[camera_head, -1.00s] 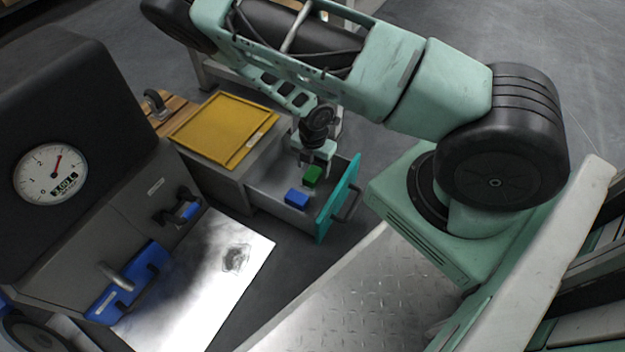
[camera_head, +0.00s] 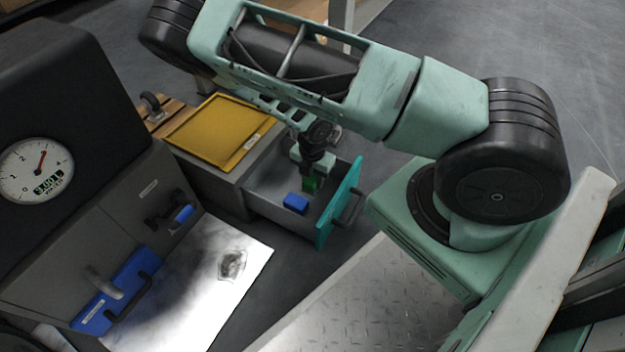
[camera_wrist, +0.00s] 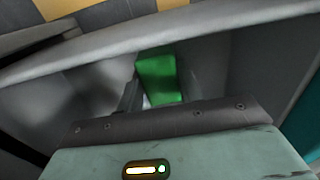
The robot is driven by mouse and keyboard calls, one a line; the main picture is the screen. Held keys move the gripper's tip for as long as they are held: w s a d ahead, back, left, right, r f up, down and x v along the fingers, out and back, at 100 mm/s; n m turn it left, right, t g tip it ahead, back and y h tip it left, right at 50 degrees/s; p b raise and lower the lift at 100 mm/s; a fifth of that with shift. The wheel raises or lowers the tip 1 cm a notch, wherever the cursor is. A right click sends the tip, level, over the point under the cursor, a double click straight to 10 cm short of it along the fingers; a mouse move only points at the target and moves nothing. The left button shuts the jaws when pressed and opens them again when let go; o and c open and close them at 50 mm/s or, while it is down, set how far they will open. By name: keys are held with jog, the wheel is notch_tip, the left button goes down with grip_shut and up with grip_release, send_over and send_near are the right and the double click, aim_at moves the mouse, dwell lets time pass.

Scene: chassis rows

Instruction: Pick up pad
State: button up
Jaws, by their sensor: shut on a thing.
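The green block (camera_head: 310,184), which may be the pad, is in the open drawer (camera_head: 268,212) with the teal front. It also shows in the wrist view (camera_wrist: 159,79), between my gripper's fingers. My gripper (camera_head: 312,176) reaches down into the drawer and is shut on the green block. In the head view the gripper covers part of the block. A blue block (camera_head: 296,203) lies in the drawer beside it, to the left and nearer the front of the picture, apart from the gripper.
The teal drawer front (camera_head: 338,203) with its dark handle stands close to the right of the gripper. A yellow tray (camera_head: 217,131) lies on the cabinet top to the left. A machine with a dial gauge (camera_head: 37,170) and a metal plate (camera_head: 205,290) are at the left.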

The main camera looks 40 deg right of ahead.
aim_at(311, 179)
jog(key=shift+r, duration=0.1)
jog(key=shift+a+r+p, duration=0.15)
jog(key=shift+r+p, duration=0.25)
jog(key=shift+p, duration=0.45)
notch_tip(311, 179, up, 11)
jog(key=p, duration=0.8)
jog(key=s+a+p, duration=0.2)
jog(key=s+a, duration=0.1)
jog(key=a, duration=0.6)
jog(key=s+a+p, duration=0.3)
jog(key=a, duration=0.6)
jog(key=shift+s+a+f, duration=0.25)
jog(key=shift+s+a, duration=0.05)
jog(key=shift+s, duration=0.1)
